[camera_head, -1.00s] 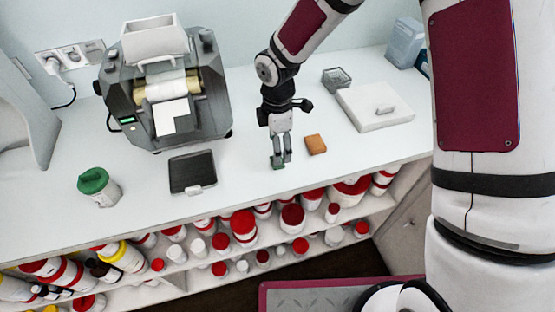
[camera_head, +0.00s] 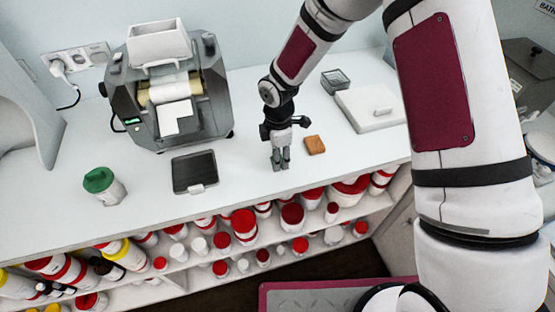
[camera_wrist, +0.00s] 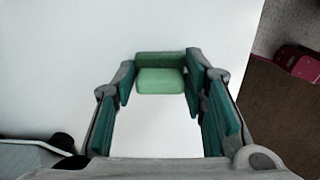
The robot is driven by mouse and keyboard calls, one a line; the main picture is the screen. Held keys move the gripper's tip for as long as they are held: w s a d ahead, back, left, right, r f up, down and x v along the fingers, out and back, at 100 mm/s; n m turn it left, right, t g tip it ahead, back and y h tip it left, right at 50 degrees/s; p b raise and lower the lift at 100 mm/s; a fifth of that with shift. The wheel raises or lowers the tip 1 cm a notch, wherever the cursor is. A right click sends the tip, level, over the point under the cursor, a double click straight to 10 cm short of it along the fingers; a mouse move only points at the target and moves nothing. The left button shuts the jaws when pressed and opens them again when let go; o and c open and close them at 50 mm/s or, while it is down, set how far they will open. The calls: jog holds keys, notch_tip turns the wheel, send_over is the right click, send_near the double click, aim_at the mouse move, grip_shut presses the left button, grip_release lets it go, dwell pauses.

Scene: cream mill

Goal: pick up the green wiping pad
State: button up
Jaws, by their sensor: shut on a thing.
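The green wiping pad (camera_wrist: 161,78) is between the two fingertips of my gripper (camera_wrist: 160,85) in the wrist view, with a finger at each side. My gripper is shut on it. In the head view my gripper (camera_head: 280,160) points down over the front part of the white counter (camera_head: 240,186). There the pad is hardly visible, mostly hidden by the fingers. I cannot tell whether the pad touches the counter.
An orange-brown block (camera_head: 315,145) lies just right of my gripper. The grey mill (camera_head: 172,95) stands behind. A white slab (camera_head: 371,109) lies at right.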

jog(key=shift+r, duration=0.75)
notch_tip(320, 180, up, 2)
jog(key=shift+w+b, duration=0.1)
jog(key=shift+b, duration=0.45)
jog(key=s+d, duration=0.2)
jog(key=s, duration=0.6)
jog(key=s+d+r, duration=0.1)
jog(key=s+d, duration=0.1)
jog(key=s, duration=0.5)
jog(key=shift+s+d+r+b, duration=0.15)
jog(key=shift+s+r+b, duration=0.1)
jog(key=shift+s+b, duration=0.15)
jog(key=shift+o, duration=0.5)
jog(key=shift+w, duration=0.1)
